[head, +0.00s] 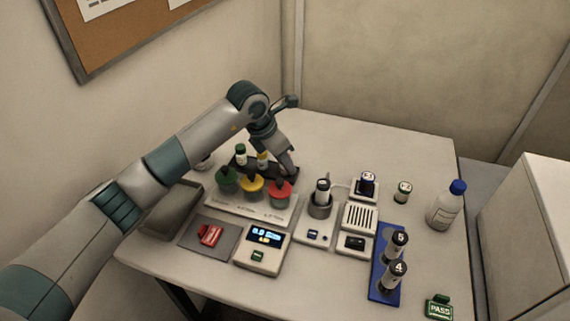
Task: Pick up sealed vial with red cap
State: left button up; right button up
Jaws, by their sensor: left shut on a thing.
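My left gripper (289,172) reaches down over the right end of a dark rack (239,167) at the back of the table. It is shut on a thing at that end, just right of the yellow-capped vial. The fingers cover this thing, so its red cap does not show; by its place in the row I take it for the red-capped vial. A green-capped vial (240,152) and a yellow-capped vial (262,158) stand upright in the rack to its left. My right gripper is not in view.
In front of the rack is a panel (245,208) with green, yellow and red holders (280,192). A scale (262,250), a device holding a vial (321,200), a blue rack (383,285) and a blue-capped bottle (446,208) stand nearby.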

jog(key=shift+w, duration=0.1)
pick_arm(q)
jog(key=shift+r, duration=0.45)
notch_tip(320, 180, up, 4)
jog(key=shift+f+p, duration=0.25)
jog(key=shift+p, duration=0.45)
jog(key=s+d+r, duration=0.5)
jog(key=d+r, duration=0.1)
jog(key=d, duration=0.4)
jog(key=shift+d+r+p, duration=0.2)
jog(key=shift+r+p, duration=0.1)
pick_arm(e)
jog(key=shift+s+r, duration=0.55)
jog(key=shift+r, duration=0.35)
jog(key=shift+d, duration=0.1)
